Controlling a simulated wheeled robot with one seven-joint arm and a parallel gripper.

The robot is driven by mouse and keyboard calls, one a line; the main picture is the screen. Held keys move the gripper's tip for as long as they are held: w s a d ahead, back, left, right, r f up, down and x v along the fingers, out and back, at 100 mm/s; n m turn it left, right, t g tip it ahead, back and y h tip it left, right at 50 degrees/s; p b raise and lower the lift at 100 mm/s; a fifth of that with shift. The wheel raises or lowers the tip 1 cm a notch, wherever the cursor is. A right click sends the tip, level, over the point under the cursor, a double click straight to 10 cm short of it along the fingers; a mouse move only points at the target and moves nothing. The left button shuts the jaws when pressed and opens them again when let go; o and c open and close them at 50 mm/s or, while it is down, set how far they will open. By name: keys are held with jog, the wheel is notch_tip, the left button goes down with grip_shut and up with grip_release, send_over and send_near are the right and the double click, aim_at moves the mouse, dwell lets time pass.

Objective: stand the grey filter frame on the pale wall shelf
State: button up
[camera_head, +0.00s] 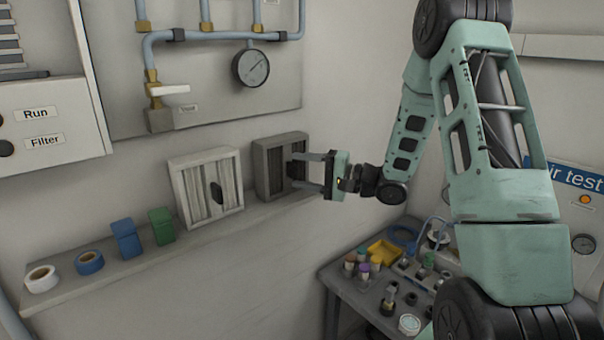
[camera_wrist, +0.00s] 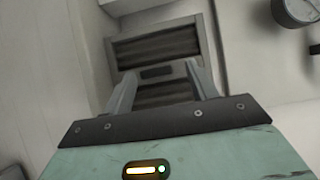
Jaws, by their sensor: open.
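The grey filter frame (camera_head: 263,172) stands upright at the right end of the pale wall shelf (camera_head: 200,237), close to the wall. My gripper (camera_head: 296,169) is open at the frame's front, with its two fingers at either side of the frame's small dark handle. In the wrist view the slatted grey frame (camera_wrist: 155,48) lies straight ahead, and the handle shows between the fingertips (camera_wrist: 159,72). I cannot tell whether the fingers touch the frame. The frame's base is partly hidden by my gripper in the wrist view.
A cream filter frame (camera_head: 207,187) stands just left of the grey one. Green (camera_head: 161,226) and blue (camera_head: 126,239) blocks and two tape rolls (camera_head: 65,270) sit further left. Pipes with a gauge (camera_head: 251,68) hang above. A cluttered dark table (camera_head: 345,285) stands below right.

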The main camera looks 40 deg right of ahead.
jog(key=b+v, duration=0.3)
jog(key=v, duration=0.8)
jog(key=shift+s, duration=0.15)
jog(key=shift+d+f, duration=0.1)
jog(key=shift+d, duration=0.1)
